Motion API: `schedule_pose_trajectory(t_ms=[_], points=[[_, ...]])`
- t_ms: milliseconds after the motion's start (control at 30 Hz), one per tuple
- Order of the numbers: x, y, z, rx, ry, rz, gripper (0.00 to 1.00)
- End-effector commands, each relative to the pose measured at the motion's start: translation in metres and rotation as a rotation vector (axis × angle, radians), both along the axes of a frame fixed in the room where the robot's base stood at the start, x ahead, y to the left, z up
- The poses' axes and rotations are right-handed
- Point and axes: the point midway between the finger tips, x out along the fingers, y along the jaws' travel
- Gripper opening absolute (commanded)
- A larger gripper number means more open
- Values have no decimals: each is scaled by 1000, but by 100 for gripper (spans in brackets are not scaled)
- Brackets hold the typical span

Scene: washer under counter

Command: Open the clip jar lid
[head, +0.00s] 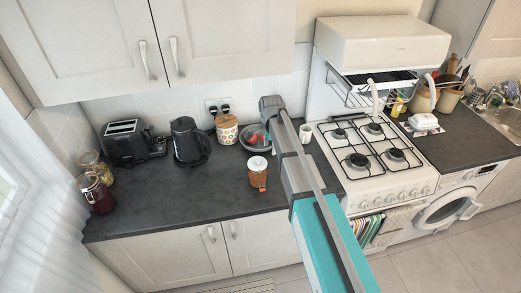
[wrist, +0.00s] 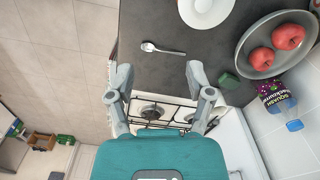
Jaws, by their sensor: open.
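A clip jar (head: 97,194) with dark red contents stands upright at the left end of the counter in the head view. Its lid looks closed, though it is small there. A second glass jar (head: 91,162) with pale contents stands just behind it. My gripper (wrist: 160,95) is open and empty in the wrist view, with the hob beyond its fingers. In the head view my arm extends over the counter near the hob, far to the right of the clip jar. Neither jar shows in the wrist view.
A toaster (head: 125,141), kettle (head: 188,142), patterned canister (head: 227,129) and white-lidded jar (head: 258,172) stand on the counter. A bowl (wrist: 243,57) of red fruit, squash bottle (wrist: 277,98) and spoon (wrist: 163,49) lie near my gripper. The front-left counter is clear.

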Motion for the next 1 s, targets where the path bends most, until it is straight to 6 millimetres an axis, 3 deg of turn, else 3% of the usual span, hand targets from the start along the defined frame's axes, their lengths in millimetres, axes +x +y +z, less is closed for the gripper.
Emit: schedule_pose_trajectory(t_ms=[33, 100, 300, 1000], points=[[16, 15, 16, 0, 0, -42, 68], [25, 28, 23, 0, 0, -101, 68], [38, 48, 32, 0, 0, -199, 68], [39, 50, 25, 0, 0, -215, 68]])
